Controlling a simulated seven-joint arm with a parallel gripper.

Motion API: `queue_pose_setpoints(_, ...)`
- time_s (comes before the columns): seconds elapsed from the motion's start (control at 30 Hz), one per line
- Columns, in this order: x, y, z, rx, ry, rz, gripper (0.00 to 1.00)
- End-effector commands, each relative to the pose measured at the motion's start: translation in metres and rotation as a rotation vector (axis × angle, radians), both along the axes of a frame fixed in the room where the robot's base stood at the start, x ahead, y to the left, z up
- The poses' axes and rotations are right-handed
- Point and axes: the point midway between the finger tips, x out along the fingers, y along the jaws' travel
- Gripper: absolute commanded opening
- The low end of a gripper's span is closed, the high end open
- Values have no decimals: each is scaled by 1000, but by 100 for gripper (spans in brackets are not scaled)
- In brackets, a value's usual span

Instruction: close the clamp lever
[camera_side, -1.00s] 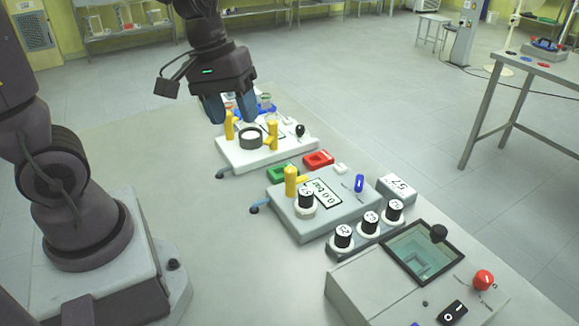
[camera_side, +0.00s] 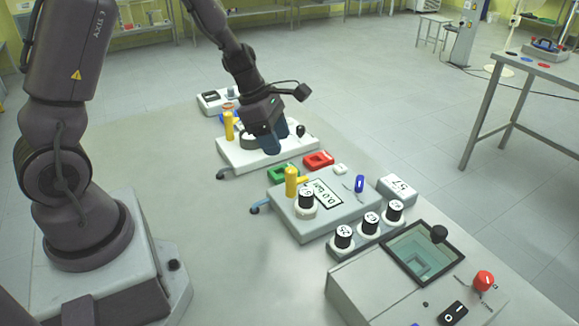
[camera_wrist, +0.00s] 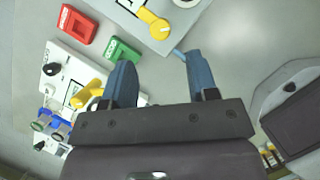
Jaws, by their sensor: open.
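The white far station (camera_side: 232,160) carries a yellow upright post (camera_side: 229,125), a dark-ringed round vessel and a black ball knob (camera_side: 300,130). I cannot tell which part is the clamp lever. My gripper (camera_side: 271,138) is over this station, fingers down, hiding part of it, including where a second yellow part stood. In the wrist view my gripper (camera_wrist: 161,82) is open, with bare grey surface between its blue fingers. A yellow lever (camera_wrist: 86,95) lies left of the left finger, partly hidden.
Green (camera_side: 283,174) and red (camera_side: 318,159) blocks sit between the far station and a grey station (camera_side: 330,212) with a yellow handle (camera_side: 291,181). The left of the table is clear.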

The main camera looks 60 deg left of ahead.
Motion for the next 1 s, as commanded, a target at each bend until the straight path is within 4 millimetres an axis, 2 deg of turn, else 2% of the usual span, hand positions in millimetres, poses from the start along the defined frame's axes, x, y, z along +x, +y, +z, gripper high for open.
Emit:
queue_pose_setpoints(0.1, 6, -7, -25, -1, 4, -1, 54)
queue_pose_setpoints(0.33, 17, -17, -60, 1, 1, -2, 54)
queue_pose_setpoints(0.5, 21, -21, -71, 2, 0, -4, 54)
queue_pose_setpoints(0.8, 22, -21, -72, 2, -2, -3, 54)
queue_pose_setpoints(0.87, 22, -21, -72, 2, -2, -3, 42)
queue_pose_setpoints(1.0, 21, -21, -72, 2, -2, -3, 10)
